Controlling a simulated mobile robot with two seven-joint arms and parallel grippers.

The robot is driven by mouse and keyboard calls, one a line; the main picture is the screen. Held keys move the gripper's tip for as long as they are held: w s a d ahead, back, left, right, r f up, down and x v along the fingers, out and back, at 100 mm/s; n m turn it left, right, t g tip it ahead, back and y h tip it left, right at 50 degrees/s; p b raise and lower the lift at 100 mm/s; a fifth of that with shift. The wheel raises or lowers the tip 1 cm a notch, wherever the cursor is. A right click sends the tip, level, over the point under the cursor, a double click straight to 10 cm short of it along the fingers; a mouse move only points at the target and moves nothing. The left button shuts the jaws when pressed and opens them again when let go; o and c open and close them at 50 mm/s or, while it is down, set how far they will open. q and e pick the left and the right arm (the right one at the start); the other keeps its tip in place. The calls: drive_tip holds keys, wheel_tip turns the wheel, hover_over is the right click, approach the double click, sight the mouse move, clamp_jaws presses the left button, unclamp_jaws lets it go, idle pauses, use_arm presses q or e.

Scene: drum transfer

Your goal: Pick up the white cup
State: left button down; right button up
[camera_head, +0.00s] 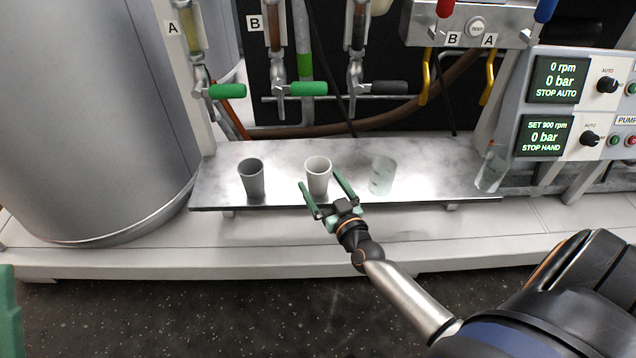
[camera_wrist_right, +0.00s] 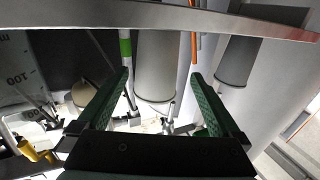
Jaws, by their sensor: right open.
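The white cup (camera_head: 318,177) stands upright in the middle of a metal shelf (camera_head: 440,183), between a grey cup (camera_head: 251,180) and a clear glass beaker (camera_head: 383,177). My right gripper (camera_head: 320,179) is open at the front of the shelf, its green fingers reaching toward the white cup, one on each side. In the right wrist view, which is upside down, the white cup (camera_wrist_right: 155,65) shows between the open fingers (camera_wrist_right: 160,75), with no clear contact. The grey cup (camera_wrist_right: 238,62) is to its right there. At the left edge of the head view, only a green piece of my left gripper (camera_head: 8,310) shows.
A second clear glass (camera_head: 492,168) stands at the right end, near the control panel (camera_head: 560,105). A large steel drum (camera_head: 90,120) is at the left. The shelf's front edge lies close under my right gripper.

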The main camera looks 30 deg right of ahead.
sight(314, 169)
drive_tip(key=shift+w+d, duration=0.15)
drive_tip(key=shift+w, duration=0.6)
drive_tip(key=w+b, duration=0.1)
drive_tip(key=w, duration=0.1)
drive_tip(key=w+d+b, duration=0.1)
drive_tip(key=w, duration=0.1)
drive_tip(key=shift+f, duration=0.2)
drive_tip(key=shift+w+d+b, duration=0.15)
drive_tip(key=shift+w+b, duration=0.25)
drive_tip(key=shift+w, duration=0.15)
drive_tip(key=shift+c, duration=0.2)
drive_tip(key=c, duration=1.3)
drive_tip(key=shift+r, duration=0.1)
